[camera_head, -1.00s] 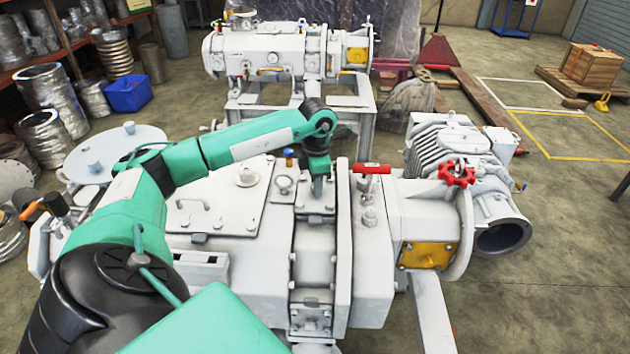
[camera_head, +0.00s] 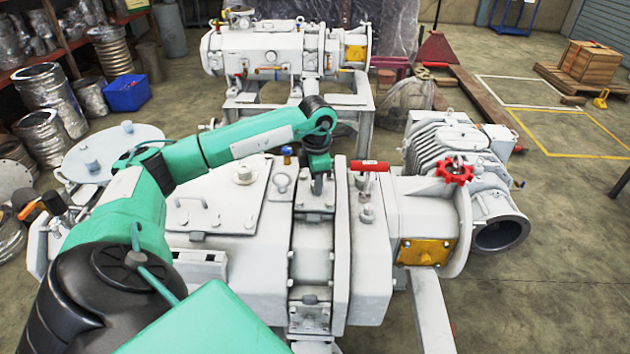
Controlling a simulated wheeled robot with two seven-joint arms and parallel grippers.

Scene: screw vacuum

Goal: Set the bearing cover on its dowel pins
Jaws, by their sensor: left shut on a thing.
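My left gripper (camera_head: 317,186) is at the end of the teal arm, over the upper part of the white pump (camera_head: 265,270). It points down and is shut on a small grey-white plate (camera_head: 315,202), which I take to be the bearing cover. The plate is at the top of the narrow raised band on the pump. I cannot tell whether it rests on the pump or hangs just above it. The dowel pins are too small or hidden to make out. My right gripper is not in view.
A red-handled valve (camera_head: 369,166) stands close right of the gripper, and a blue-topped fitting (camera_head: 287,154) close left. A red handwheel (camera_head: 454,170) is further right. A round lid (camera_head: 110,150) lies left, behind my arm. A second pump (camera_head: 285,50) stands at the back.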

